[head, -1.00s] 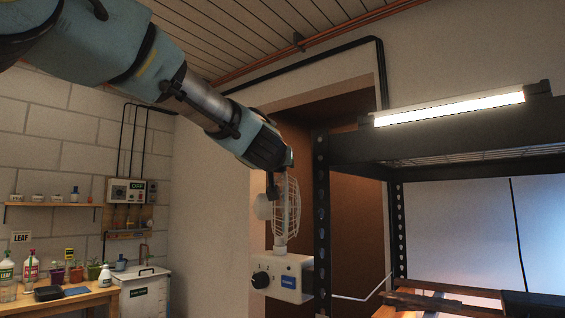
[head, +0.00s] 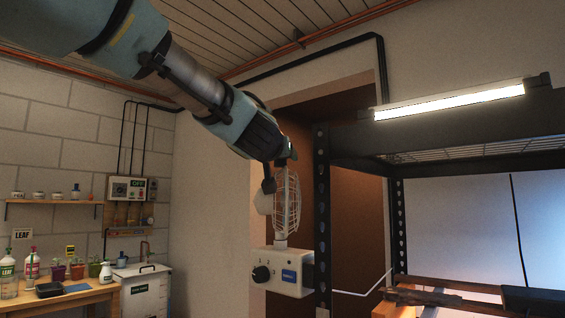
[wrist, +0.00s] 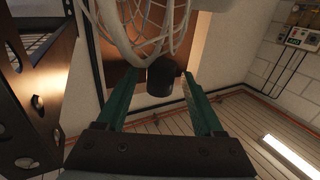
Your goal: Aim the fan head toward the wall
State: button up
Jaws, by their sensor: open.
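The fan head, a white round wire cage (head: 288,205) with a pale rounded housing (head: 264,202) on its left, stands on a short neck. Below it is the white fan base (head: 276,271) with a black knob and a blue label. In the head view the cage is seen nearly edge-on. My gripper (head: 275,176) is at the upper left of the cage. In the wrist view my gripper (wrist: 164,88) is open, with green fingers on both sides of a dark stubby cylinder (wrist: 162,79) near the white cage (wrist: 145,25). I cannot tell whether either finger touches it.
A dark perforated rack post (head: 322,220) stands close to the right of the fan. A lit tube lamp (head: 450,103) is on the rack's top beam. A plain wall (head: 215,190) lies left of the fan, past open space. A bench (head: 65,303) with bottles and pots is at lower left.

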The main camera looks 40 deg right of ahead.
jog(key=v, duration=0.7)
jog(key=shift+b, duration=0.3)
jog(key=shift+a, duration=0.1)
